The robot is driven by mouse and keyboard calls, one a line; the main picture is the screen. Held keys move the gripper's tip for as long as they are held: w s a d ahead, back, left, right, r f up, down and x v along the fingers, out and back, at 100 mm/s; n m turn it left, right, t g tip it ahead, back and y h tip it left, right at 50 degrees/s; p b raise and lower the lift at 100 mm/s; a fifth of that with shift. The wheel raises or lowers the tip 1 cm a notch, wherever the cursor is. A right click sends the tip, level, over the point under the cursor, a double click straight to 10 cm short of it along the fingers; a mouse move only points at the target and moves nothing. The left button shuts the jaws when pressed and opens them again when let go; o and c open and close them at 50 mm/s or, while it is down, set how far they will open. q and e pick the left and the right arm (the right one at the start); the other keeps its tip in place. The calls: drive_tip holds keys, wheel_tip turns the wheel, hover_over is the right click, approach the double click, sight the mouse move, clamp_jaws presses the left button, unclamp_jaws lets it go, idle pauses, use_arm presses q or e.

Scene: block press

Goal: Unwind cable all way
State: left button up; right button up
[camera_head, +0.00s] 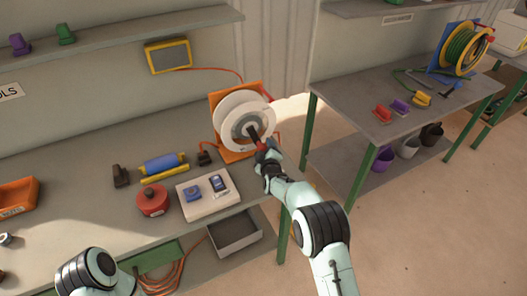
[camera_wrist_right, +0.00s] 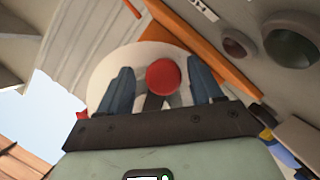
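A white cable reel (camera_head: 240,104) stands in an orange frame (camera_head: 214,103) at the back right of the workbench. It has a dark crank with a red knob (camera_wrist_right: 163,77). My right gripper (camera_head: 264,150) is in front of the reel at the crank. In the right wrist view its blue fingers (camera_wrist_right: 163,88) are open, one on each side of the knob, with gaps visible. A short orange cable runs from the reel to a dark plug (camera_head: 204,158) on the bench. How much cable is left on the reel cannot be told. My left arm shows at lower left, its gripper out of view.
A beige board (camera_head: 208,205) with blue devices, a red round container (camera_head: 152,200) and a blue roller (camera_head: 163,164) are on the bench left of my right arm. A second table (camera_head: 350,97) with a green cable reel (camera_head: 461,48) stands right, across a floor gap.

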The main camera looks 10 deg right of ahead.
use_arm(q)
drive_tip(key=shift+s+f, duration=0.1)
use_arm(e)
drive_tip(key=shift+s+a, duration=0.1)
drive_tip(key=shift+s, duration=0.1)
drive_tip(key=shift+s, duration=0.25)
use_arm(q)
drive_tip(key=f+b, duration=0.1)
drive_tip(key=s+f+b, duration=0.2)
drive_tip(key=shift+f, duration=0.35)
use_arm(e)
drive_tip(key=v, duration=1.2)
drive_tip(key=shift+s, duration=0.25)
